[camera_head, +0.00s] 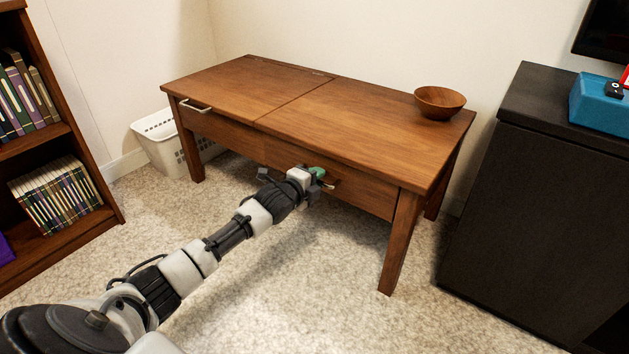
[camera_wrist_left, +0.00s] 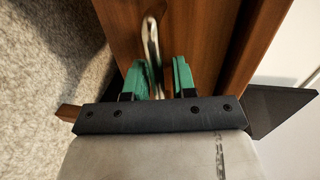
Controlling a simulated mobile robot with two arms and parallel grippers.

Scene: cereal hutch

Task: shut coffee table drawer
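The wooden coffee table (camera_head: 225,85) stands against the back wall, with a drawer front (camera_head: 362,190) on its right half. The drawer front looks about level with the table's frame; any small gap is hard to tell. My left gripper (camera_head: 320,175) is at this drawer front, by its metal handle, which it mostly hides in the head view. In the left wrist view, its green fingers (camera_wrist_left: 162,72) are apart, on either side of the handle (camera_wrist_left: 152,45). I cannot tell whether they touch it. My right gripper is not in view.
A wooden bowl (camera_head: 440,102) stands on the table's right end. A white basket (camera_head: 160,140) is by the table's left leg, a bookshelf (camera_head: 95,170) at the left, and a dark cabinet (camera_head: 530,210) at the right. The carpet (camera_head: 290,290) in front is clear.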

